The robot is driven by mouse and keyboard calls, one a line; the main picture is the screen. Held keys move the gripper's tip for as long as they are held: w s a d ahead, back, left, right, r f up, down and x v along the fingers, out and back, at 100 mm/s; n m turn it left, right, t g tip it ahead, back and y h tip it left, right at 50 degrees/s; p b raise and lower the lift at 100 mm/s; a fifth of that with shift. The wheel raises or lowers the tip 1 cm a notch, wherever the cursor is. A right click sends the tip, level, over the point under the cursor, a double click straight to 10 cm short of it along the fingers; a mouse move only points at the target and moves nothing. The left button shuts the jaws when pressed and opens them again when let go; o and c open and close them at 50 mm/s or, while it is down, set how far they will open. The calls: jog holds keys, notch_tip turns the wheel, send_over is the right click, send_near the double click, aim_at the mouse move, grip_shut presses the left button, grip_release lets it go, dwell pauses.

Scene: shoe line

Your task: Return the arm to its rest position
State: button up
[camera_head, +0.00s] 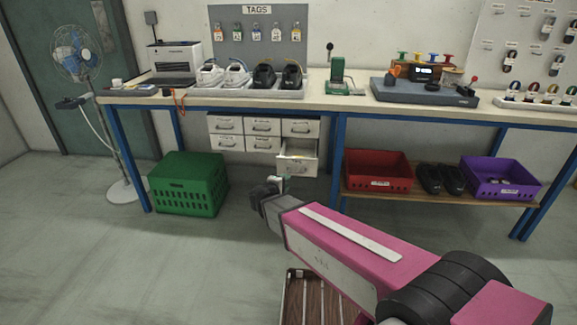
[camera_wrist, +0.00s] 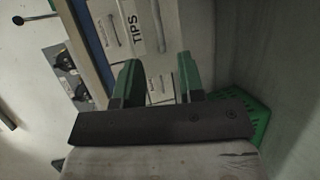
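My arm reaches forward from the lower right in the head view, with its pink and white link over the floor. My gripper (camera_head: 277,182) is at the arm's far end, in front of the drawer unit and just below and left of the pulled-out drawer (camera_head: 297,167). In the wrist view, the green fingers of my gripper (camera_wrist: 158,78) stand apart with nothing visible between them. Beyond them are drawer fronts, one with a TIPS label (camera_wrist: 133,28). Whether the fingers touch the drawer cannot be told.
A workbench (camera_head: 330,102) spans the back, carrying shoes and tools. A green crate (camera_head: 188,184) stands on the floor to the left of my gripper. A red bin (camera_head: 378,172), dark shoes (camera_head: 440,179) and a purple bin (camera_head: 500,178) sit on the lower shelf.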

jog(key=s+d+f+m+g+h, duration=0.1)
jog(key=d+f+m+g, duration=0.2)
jog(key=d, duration=0.5)
jog(key=s+d+m+g, duration=0.2)
jog(key=d+m+g, duration=0.15)
jog(key=d, duration=0.45)
jog(key=s+d+f+m+g+y, duration=0.2)
jog(key=s+d+m+g+y, duration=0.5)
jog(key=s+d, duration=0.3)
jog(key=shift+d+y, duration=0.4)
jog(key=shift+d, duration=0.7)
jog(key=shift+w+g, duration=0.1)
jog(key=shift+g, duration=0.15)
